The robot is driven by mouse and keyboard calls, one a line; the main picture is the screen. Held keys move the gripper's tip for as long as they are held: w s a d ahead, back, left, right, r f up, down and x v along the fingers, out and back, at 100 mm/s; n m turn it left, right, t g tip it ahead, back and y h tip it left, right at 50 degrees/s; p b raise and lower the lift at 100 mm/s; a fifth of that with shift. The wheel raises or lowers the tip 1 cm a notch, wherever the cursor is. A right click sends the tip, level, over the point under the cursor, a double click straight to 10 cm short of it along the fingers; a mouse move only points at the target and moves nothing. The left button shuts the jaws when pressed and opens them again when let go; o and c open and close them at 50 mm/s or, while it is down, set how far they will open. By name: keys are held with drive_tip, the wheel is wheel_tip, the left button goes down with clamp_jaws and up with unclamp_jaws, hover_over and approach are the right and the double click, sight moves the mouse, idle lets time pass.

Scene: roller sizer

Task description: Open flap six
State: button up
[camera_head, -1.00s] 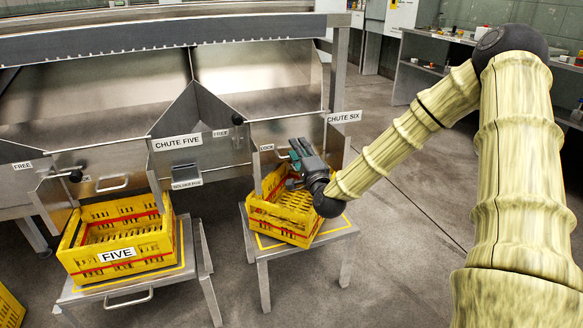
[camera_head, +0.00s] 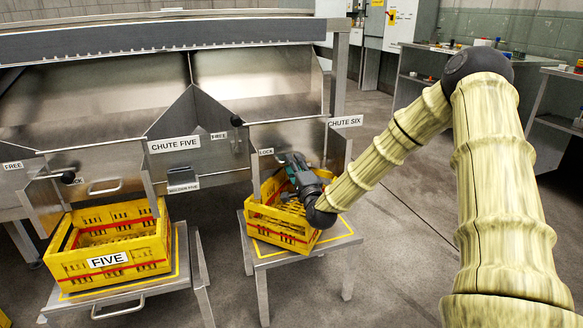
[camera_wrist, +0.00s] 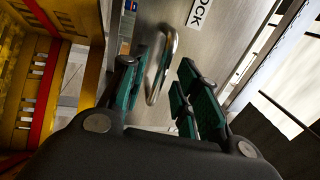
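Flap six is the metal panel (camera_head: 284,138) at the front of chute six, under the chute six sign (camera_head: 345,121). A lock label (camera_head: 266,152) is on it, and it also shows in the wrist view (camera_wrist: 197,14). My gripper (camera_head: 290,162) is in front of the flap, above the yellow crate. In the wrist view my gripper (camera_wrist: 163,88) is open, with green-padded fingers. The flap's bent metal handle (camera_wrist: 168,60) shows between the fingers, nearer the left one. I cannot tell whether they touch it. The handle is hidden in the head view.
A yellow crate (camera_head: 281,238) stands on a metal stand (camera_head: 335,232) below flap six. The crate marked five (camera_head: 107,261) is on a stand to the left. A black knob (camera_head: 237,121) is at the flap's upper left. Free floor lies right of the stand.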

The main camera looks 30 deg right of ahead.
sight(291, 147)
drive_tip(key=shift+x, duration=1.15)
drive_tip(key=shift+c, duration=0.2)
clamp_jaws()
